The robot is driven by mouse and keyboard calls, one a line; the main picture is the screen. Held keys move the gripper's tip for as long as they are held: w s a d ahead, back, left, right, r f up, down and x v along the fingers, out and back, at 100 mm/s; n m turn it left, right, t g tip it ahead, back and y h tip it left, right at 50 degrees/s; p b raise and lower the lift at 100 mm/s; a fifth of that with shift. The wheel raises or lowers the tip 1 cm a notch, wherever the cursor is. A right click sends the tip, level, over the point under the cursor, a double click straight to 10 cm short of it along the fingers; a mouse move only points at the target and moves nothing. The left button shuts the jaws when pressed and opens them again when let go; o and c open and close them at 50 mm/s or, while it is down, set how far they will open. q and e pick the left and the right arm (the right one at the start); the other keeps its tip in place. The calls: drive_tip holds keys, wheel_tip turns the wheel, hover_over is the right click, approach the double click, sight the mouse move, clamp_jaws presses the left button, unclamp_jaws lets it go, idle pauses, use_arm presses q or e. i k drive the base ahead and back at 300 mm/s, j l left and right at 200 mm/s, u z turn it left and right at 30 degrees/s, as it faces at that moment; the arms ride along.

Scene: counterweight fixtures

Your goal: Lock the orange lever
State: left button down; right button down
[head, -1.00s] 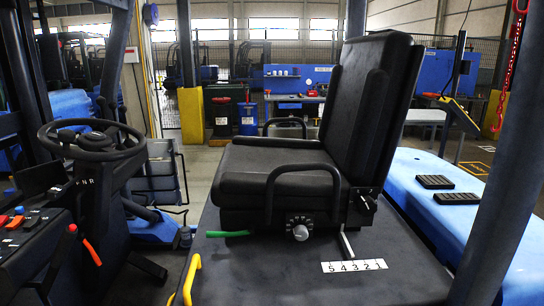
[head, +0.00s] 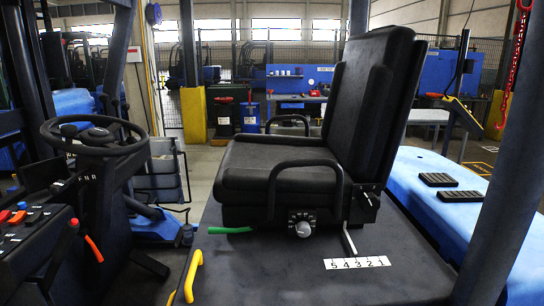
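An orange lever (head: 94,248) shows at the lower left, on the side of the dark control console (head: 40,250) below the steering wheel. It slants down to the right from its upper end. A green lever (head: 230,230) lies level at the base of the black seat (head: 275,175). Neither of my grippers shows in the head view.
The steering wheel (head: 95,138) stands at the left, above the console. A yellow handle (head: 193,275) rises at the platform's near left edge. A dark post (head: 500,200) stands at the right. A floor gap lies between console and seat platform.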

sight(84, 232)
drive_tip(key=u, duration=1.25)
